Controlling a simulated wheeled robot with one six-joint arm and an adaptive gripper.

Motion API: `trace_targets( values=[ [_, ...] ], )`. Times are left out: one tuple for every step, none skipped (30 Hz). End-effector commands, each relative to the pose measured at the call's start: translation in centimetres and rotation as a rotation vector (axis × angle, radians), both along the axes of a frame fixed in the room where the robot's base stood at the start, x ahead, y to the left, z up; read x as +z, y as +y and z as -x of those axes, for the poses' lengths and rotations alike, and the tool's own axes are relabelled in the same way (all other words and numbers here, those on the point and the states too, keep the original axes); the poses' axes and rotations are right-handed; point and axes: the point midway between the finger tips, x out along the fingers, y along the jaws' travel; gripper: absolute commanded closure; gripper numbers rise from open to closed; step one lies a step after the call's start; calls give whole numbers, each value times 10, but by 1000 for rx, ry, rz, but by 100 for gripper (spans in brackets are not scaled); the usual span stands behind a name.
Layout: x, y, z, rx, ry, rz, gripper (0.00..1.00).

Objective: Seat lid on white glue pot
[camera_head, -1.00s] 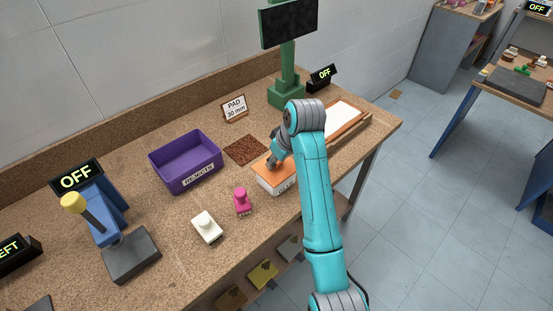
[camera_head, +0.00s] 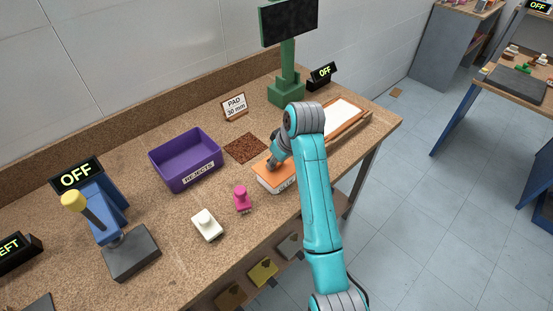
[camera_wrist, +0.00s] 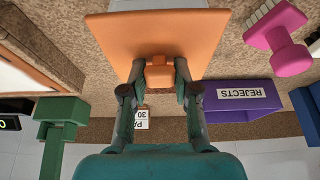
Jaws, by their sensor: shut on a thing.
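My gripper (camera_wrist: 160,75) is shut on the knob of a flat orange lid (camera_wrist: 160,32). In the head view the orange lid (camera_head: 268,166) is level over the white glue pot (camera_head: 277,185), near the front edge of the bench. A strip of the white pot (camera_wrist: 170,4) shows past the lid's far edge in the wrist view. The lid hides the pot's rim, so I cannot tell whether it touches or is still slightly above. My arm covers the right part of lid and pot in the head view.
A purple REJECTS bin (camera_head: 185,160) stands left behind, with a brown pad (camera_head: 245,149) beside it. A pink knobbed piece (camera_head: 242,199) and a white one (camera_head: 207,225) lie left of the pot. A wooden tray (camera_head: 345,118) and green stand (camera_head: 287,92) are behind right.

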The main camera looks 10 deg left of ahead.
Motion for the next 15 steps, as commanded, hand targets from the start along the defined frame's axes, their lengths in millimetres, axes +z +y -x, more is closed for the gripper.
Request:
trace_targets(
  values=[
    [-1, 0, 0, 0, 0, 0, 100],
    [-2, 0, 0, 0, 1, 1, 100],
    [-3, 0, 0, 0, 1, 1, 100],
    [-3, 0, 0, 0, 0, 0, 65],
    [-3, 0, 0, 0, 0, 0, 58],
    [-3, 0, 0, 0, 0, 0, 48],
    [-3, 0, 0, 0, 0, 0, 41],
    [-3, 0, 0, 0, 0, 0, 41],
    [-3, 0, 0, 0, 0, 0, 41],
    [-2, 0, 0, 0, 0, 0, 41],
    [-2, 0, 0, 0, 0, 0, 41],
    [-2, 0, 0, 0, 0, 0, 41],
    [-2, 0, 0, 0, 0, 0, 41],
    [-3, 0, 0, 0, 0, 0, 41],
    [-3, 0, 0, 0, 0, 0, 41]
  ],
)
